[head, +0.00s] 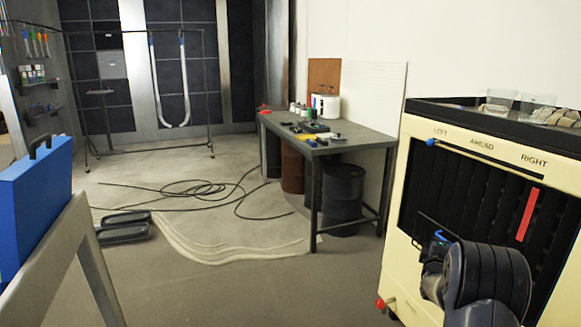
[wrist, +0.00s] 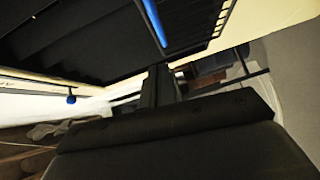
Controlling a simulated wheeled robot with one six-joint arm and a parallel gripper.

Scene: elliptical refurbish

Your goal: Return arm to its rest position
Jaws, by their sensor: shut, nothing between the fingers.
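My gripper (wrist: 160,84) is shut and empty in the wrist view, its dark fingers pointing up the picture from a broad dark body. In the head view my arm is folded at the lower right, in front of a cream cabinet (head: 404,235) with a black slatted front. The fingertips are hard to make out there, hidden or blended with the dark slats. A thin dark wire frame with a blue part (head: 440,237) shows by the arm. A blue bar (wrist: 154,22) shows beyond the fingers in the wrist view; I cannot tell if anything touches.
The cabinet has a slider with a blue knob (head: 430,142), a red strip (head: 527,214), and glasses (head: 499,101) on top. A workbench (head: 358,137) with tools stands behind. Cables (head: 200,188) and dark trays (head: 124,234) lie on the floor. A blue case (head: 32,205) is at left.

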